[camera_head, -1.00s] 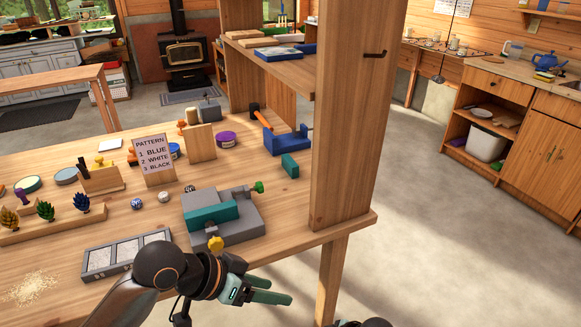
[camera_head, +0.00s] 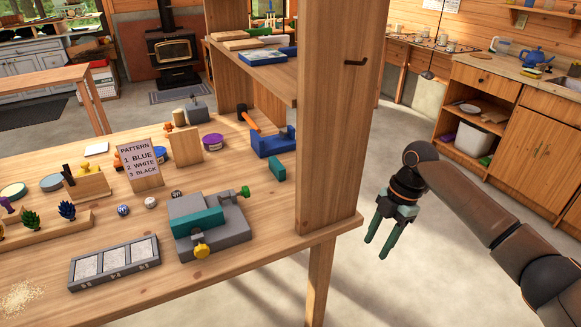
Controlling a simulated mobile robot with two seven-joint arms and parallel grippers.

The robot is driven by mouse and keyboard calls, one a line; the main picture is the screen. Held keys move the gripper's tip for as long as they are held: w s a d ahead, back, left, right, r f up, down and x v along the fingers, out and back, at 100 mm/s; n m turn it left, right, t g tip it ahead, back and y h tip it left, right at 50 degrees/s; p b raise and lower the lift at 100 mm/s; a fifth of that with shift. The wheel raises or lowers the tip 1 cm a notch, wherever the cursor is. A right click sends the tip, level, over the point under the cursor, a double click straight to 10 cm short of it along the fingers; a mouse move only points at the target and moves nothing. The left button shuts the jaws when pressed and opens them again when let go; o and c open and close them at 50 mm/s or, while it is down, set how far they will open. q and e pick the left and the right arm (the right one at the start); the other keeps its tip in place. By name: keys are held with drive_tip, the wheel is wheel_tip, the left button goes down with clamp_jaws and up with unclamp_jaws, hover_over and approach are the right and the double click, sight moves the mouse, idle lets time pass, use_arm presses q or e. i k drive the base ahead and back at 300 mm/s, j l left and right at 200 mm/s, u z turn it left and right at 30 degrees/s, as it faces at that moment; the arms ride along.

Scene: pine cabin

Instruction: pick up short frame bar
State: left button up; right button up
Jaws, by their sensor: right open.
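My right gripper (camera_head: 376,248) hangs open and empty over the floor, to the right of the wooden post and clear of the bench. Its two green fingers point down and are apart. My left gripper is out of view. I cannot clearly pick out the short frame bar. Flat pale wooden pieces (camera_head: 251,43) lie on the shelf behind the post and may be frame bars, but their lengths are hard to tell. They are far from my right gripper.
The thick post (camera_head: 342,130) stands between my right gripper and the bench top (camera_head: 215,280). A grey vise (camera_head: 235,232), a pattern card (camera_head: 140,165), a sectioned tray (camera_head: 72,282) and a blue tool (camera_head: 268,146) occupy the bench. Open floor (camera_head: 420,290) lies right of it.

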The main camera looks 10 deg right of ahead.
sight(277, 168)
drive_tip(key=i+l+z, duration=0.2)
drive_tip(key=l+z, duration=0.25)
drive_tip(key=i+l+z, duration=0.15)
drive_tip(key=z, duration=0.35)
drive_tip(key=i+l+z, duration=0.3)
drive_tip(key=i+z, duration=0.15)
drive_tip(key=i+l+z, duration=0.1)
drive_tip(key=i+z, duration=0.35)
drive_tip(key=i+u, duration=0.2)
drive_tip(key=u, duration=0.25)
drive_tip(key=i+u, duration=0.25)
drive_tip(key=u, duration=0.2)
drive_tip(key=i+l+u, duration=0.2)
drive_tip(key=u, duration=0.2)
drive_tip(key=i+u, duration=0.1)
drive_tip(key=u, duration=0.4)
drive_tip(key=i+u, duration=0.1)
drive_tip(key=u, duration=0.4)
drive_tip(key=l+u, duration=0.15)
drive_tip(key=u, duration=0.3)
drive_tip(key=i+l+u, duration=0.1)
drive_tip(key=u, duration=0.35)
drive_tip(key=i+l+u, duration=0.15)
drive_tip(key=u, duration=0.25)
drive_tip(key=l+u, duration=0.2)
drive_tip(key=u, duration=0.25)
drive_tip(key=i+l+u, duration=0.25)
drive_tip(key=l+u, duration=0.5)
drive_tip(key=l, duration=0.15)
drive_tip(key=i+l, duration=0.05)
